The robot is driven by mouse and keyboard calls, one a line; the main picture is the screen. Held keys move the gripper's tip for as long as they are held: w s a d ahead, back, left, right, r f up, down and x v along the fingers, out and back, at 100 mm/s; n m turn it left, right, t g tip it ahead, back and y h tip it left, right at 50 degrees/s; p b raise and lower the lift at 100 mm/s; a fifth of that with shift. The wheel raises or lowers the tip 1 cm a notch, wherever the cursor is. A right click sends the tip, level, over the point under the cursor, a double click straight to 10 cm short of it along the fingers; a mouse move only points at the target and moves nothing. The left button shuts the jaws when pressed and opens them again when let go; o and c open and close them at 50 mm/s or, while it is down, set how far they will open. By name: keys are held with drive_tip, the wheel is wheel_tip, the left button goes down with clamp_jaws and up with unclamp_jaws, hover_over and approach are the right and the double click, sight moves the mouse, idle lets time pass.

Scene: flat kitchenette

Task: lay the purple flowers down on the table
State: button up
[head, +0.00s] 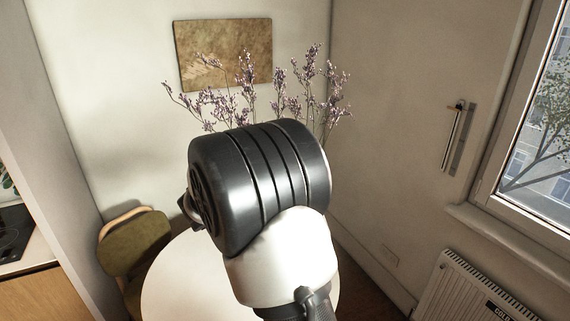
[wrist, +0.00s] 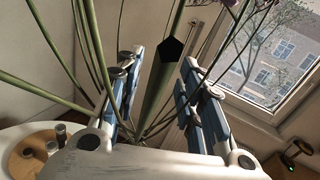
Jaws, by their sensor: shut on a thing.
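The purple flowers (head: 246,78) rise upright on thin stems behind my arm in the head view. Their green stems (wrist: 160,82) run up between the fingers in the wrist view. My gripper (wrist: 163,88) is shut on the stems, its blue-grey fingers on either side of them. In the head view my arm hides the gripper and the lower stems. The round white table (head: 175,285) is below, partly covered by my arm. Its edge also shows at the lower left of the wrist view (wrist: 10,138).
A round wooden board (wrist: 28,160) with small jars (wrist: 60,132) stands on the table. A green chair (head: 135,245) is at the table's left. A radiator (head: 470,290) and a window (head: 535,130) are at the right. A picture (head: 190,55) hangs on the back wall.

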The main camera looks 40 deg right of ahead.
drive_tip(key=shift+r+p, duration=2.65)
drive_tip(key=shift+r, duration=1)
drive_tip(key=shift+f, duration=0.1)
